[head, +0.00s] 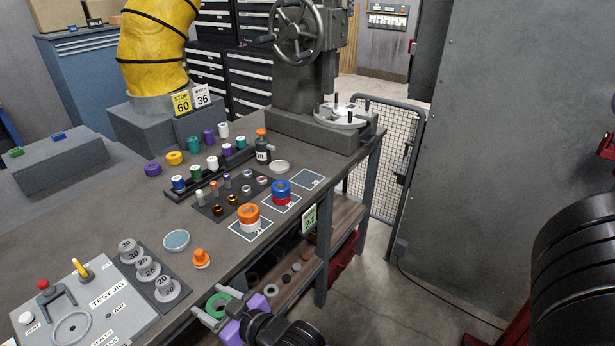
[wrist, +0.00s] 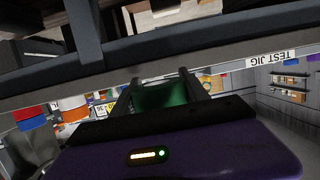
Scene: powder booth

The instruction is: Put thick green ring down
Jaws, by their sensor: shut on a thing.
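The thick green ring (head: 217,304) is between the fingers of my gripper (head: 209,300), low in the head view, beside the workbench's front edge. In the wrist view the green ring (wrist: 162,95) sits between the two fingertips (wrist: 158,83), which are shut on it. Much of the ring is hidden there by the purple gripper body. The ring appears off the bench top, out past its edge; its exact height is hard to tell.
A lower shelf (head: 290,285) holds small rings.

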